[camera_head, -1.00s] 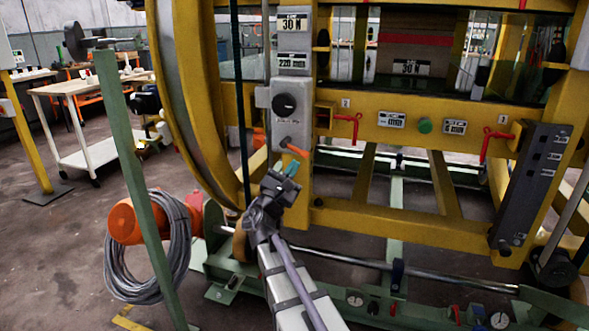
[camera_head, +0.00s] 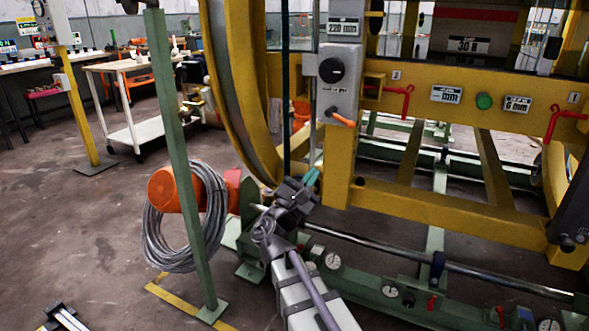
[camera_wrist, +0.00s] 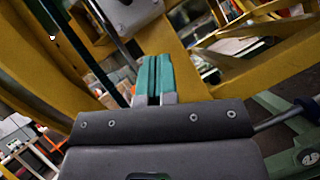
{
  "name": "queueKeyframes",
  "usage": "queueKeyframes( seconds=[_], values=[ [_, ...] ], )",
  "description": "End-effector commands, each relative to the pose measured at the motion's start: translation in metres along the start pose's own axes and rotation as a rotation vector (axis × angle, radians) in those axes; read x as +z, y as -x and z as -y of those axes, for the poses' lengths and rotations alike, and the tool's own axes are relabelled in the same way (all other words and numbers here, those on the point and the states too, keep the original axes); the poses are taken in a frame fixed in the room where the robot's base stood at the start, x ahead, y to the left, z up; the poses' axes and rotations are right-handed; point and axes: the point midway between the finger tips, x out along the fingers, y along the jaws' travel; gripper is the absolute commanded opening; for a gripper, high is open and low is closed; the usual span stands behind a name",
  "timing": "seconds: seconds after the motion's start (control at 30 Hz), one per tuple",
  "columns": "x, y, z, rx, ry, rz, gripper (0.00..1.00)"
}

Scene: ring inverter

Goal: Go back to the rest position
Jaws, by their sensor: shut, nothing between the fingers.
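My gripper (camera_head: 311,177) is in the middle of the head view, at the end of my arm, in front of the yellow ring inverter frame (camera_head: 430,205). Its teal fingers are together and hold nothing. In the wrist view the two teal fingers (camera_wrist: 154,76) lie side by side, closed, with a yellow beam behind them. The grey control box (camera_head: 338,85) with a black knob and an orange-tipped lever (camera_head: 343,120) is above and to the right of my gripper, apart from it.
A green post (camera_head: 176,150) stands at left with a coiled grey cable (camera_head: 187,225) beside an orange motor (camera_head: 170,190). The green base (camera_head: 400,285) with gauges and a steel rod lies below right. Open floor (camera_head: 75,225) is at left. A white-shelved trolley (camera_head: 150,130) stands behind.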

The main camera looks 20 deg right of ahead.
Motion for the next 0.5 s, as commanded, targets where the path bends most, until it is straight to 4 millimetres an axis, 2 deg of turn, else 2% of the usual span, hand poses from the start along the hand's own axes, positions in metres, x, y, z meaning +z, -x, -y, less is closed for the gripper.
queueKeyframes(
  seconds=[0.13, 0.17, 0.27, 0.37, 0.4, 0.5],
  values=[
    [0.001, 0.0, 0.001, -0.007, -0.045, 0.003, 0.0],
    [-0.002, 0.0, 0.006, -0.035, -0.092, -0.007, 0.0],
    [-0.02, 0.006, 0.037, -0.22, -0.292, -0.1, 0.0],
    [-0.048, 0.032, 0.082, -0.545, -0.547, -0.232, 0.0],
    [-0.059, 0.049, 0.098, -0.701, -0.642, -0.283, 0.0],
    [-0.08, 0.099, 0.124, -1.08, -0.816, -0.382, 0.0]
  ],
)
